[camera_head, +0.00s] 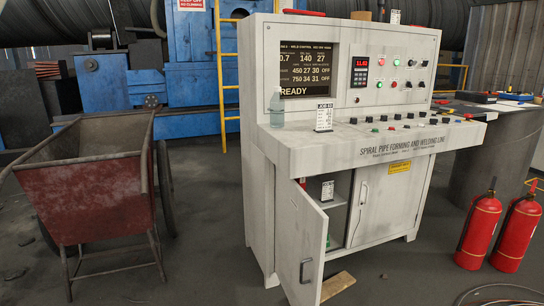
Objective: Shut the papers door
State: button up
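The grey control console (262,180) stands in the middle of the head camera view. Its left cabinet door (298,235) stands open, swung out towards me, with a handle (305,270) on its face. A shelf inside the opening holds a small card with black and white print (327,190). I take this open door to be the papers door, but no readable label on it confirms this. The right cabinet door (385,205) is shut. My gripper is not in view.
A rusty red cart (95,200) stands at the left. Two red fire extinguishers (480,230) (516,232) stand at the right. A flat wooden piece (337,286) lies on the floor by the open door. The floor between cart and console looks clear.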

aim_at(301, 230)
jog(key=k, duration=0.25)
jog(key=i+j, duration=0.85)
jog(key=i, duration=0.25)
